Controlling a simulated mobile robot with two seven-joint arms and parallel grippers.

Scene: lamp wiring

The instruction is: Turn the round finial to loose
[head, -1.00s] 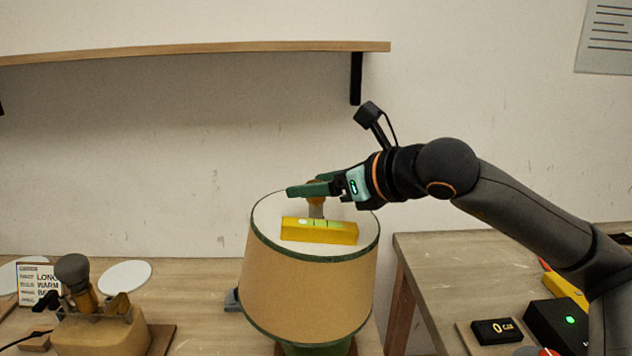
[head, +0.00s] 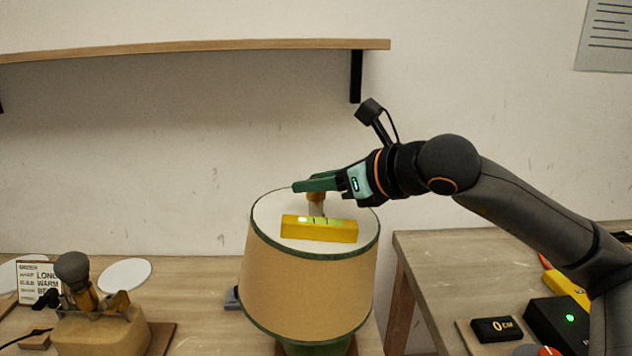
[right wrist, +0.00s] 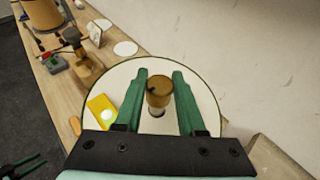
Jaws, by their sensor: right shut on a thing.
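The round finial (right wrist: 158,90) is a brass-coloured knob on a short stem at the top centre of the lampshade. In the head view only a bit of the finial (head: 315,197) shows below my fingers. My right gripper (head: 305,185) reaches in from the right, level above the shade, and is shut on the finial. In the right wrist view its green fingers (right wrist: 159,88) stand on either side of the knob. The tan lampshade (head: 305,275) has a white top and green trim. Green prongs that look like my left gripper (right wrist: 22,166) show small at the lower left.
A yellow spirit level (head: 319,229) lies on the shade's top in front of the finial. A bulb in a holder (head: 73,270) stands at the left. A wooden shelf (head: 200,50) hangs behind. A readout (head: 497,329) sits on the right table.

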